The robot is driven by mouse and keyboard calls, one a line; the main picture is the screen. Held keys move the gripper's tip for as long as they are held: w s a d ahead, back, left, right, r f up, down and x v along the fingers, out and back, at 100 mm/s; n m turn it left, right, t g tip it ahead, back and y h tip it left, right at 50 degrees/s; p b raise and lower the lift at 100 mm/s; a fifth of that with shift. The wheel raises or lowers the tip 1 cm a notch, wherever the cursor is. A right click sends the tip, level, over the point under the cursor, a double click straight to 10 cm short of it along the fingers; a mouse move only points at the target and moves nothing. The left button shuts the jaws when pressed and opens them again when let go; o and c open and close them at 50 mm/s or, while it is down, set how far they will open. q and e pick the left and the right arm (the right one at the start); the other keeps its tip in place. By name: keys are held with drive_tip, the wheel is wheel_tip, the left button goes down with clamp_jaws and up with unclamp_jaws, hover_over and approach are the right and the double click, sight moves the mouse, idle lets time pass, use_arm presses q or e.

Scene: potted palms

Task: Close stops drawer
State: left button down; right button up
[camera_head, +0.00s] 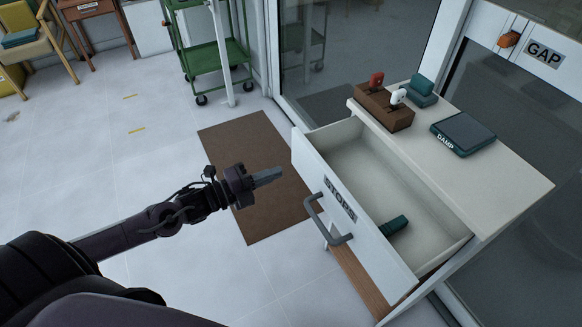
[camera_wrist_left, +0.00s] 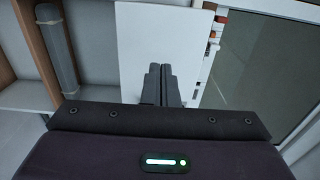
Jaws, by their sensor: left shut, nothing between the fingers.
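The white drawer labelled STOPS (camera_head: 372,235) is pulled open from a cabinet with a pale top (camera_head: 462,172). A grey bar handle (camera_head: 327,220) is on its front. A dark green block (camera_head: 393,226) lies inside, near the front panel. My left gripper (camera_head: 268,177) is shut and empty, in front of the drawer face on its left side, apart from the handle in the head view. In the left wrist view its closed fingers (camera_wrist_left: 161,84) point towards a white panel, with a grey bar (camera_wrist_left: 58,50) to the left. My right gripper is not in view.
On the cabinet top are a brown holder (camera_head: 384,108) with a red and a white piece, a teal block (camera_head: 419,91) and a dark pad marked DAMP (camera_head: 463,134). A brown mat (camera_head: 247,160) lies on the floor. A green cart (camera_head: 212,58) stands behind.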

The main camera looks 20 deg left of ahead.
sight(302, 163)
use_arm(q)
drive_tip(key=x, duration=0.4)
drive_tip(key=shift+w+d, duration=0.2)
drive_tip(key=shift+w, duration=0.1)
drive_tip(key=shift+w+d, duration=0.25)
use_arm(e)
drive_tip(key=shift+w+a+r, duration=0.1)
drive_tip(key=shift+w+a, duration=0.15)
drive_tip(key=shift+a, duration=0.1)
use_arm(q)
drive_tip(key=shift+w, duration=0.1)
